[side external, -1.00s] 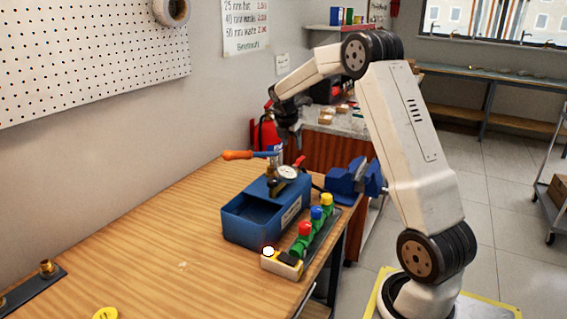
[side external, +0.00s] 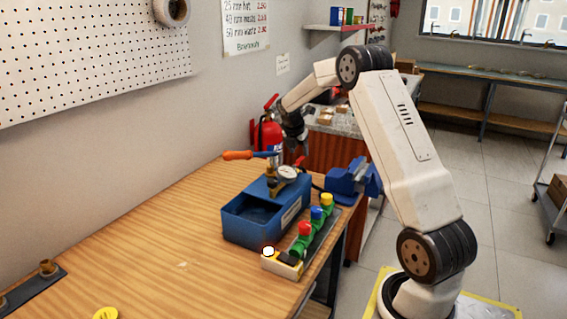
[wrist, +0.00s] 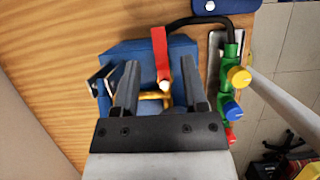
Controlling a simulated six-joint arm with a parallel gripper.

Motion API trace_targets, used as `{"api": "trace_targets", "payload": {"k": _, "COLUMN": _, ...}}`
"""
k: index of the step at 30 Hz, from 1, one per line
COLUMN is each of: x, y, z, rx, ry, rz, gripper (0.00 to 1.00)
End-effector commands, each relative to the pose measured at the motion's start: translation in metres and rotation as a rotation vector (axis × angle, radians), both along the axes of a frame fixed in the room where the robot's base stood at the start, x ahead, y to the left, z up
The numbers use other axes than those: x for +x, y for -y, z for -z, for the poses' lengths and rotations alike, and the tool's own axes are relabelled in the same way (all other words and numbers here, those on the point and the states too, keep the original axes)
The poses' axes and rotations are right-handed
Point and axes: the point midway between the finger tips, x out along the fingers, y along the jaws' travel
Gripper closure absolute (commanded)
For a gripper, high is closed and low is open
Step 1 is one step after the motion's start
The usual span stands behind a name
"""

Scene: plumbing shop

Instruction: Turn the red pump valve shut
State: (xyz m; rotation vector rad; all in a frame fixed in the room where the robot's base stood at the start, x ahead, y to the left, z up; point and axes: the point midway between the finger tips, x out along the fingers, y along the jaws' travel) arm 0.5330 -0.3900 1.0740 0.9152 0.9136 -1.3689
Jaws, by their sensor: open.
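The blue pump box (side external: 248,226) stands on the wooden bench with a round gauge (side external: 288,172) and an orange-handled lever (side external: 237,155). In the wrist view, the red valve lever (wrist: 159,48) sticks out from a brass fitting (wrist: 150,96) over the blue box (wrist: 188,52). In the side view only a small red bit (side external: 300,161) of it shows below the fingers. My gripper (side external: 303,153) is open and empty above the far end of the pump. In the wrist view my gripper's fingers (wrist: 162,78) are on either side of the valve; contact cannot be told.
A green manifold with red, blue and yellow knobs (side external: 304,229) stands right of the pump. A black hose (wrist: 200,20) runs from the pump toward it. A blue vise (side external: 347,181) sits at the bench edge. The bench's left part is mostly clear.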

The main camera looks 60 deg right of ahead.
Motion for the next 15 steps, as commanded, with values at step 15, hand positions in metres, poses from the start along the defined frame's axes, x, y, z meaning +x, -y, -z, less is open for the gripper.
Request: {"api": "trace_targets", "payload": {"k": 15, "x": 0.0, "y": 0.011, "z": 0.024, "rx": -0.002, "ry": 0.0, "rz": 0.001, "gripper": 0.44}}
